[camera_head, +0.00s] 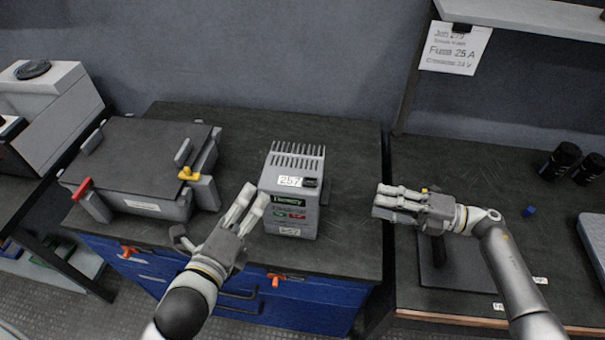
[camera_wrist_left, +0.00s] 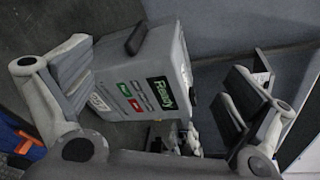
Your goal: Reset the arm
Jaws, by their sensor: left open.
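My left gripper (camera_head: 217,220) is open in the head view, beside the lower left of a grey box-shaped device (camera_head: 292,190). The device stands upright on the dark bench top, with fins on top, a "257" label and a "Ready" panel with green and red marks. In the left wrist view, the open left fingers (camera_wrist_left: 160,95) stand wide apart, with the device (camera_wrist_left: 150,85) showing between and beyond them; I cannot tell whether they touch it. My right gripper (camera_head: 385,203) points left, above the gap between the benches; its finger opening is unclear.
A grey case (camera_head: 140,155) with red and yellow latches lies on the left of the middle bench (camera_head: 345,235). A dark upright piece (camera_head: 438,250) stands below my right gripper on the right bench. Black cylinders (camera_head: 558,160) and a blue cap (camera_head: 529,211) are further right.

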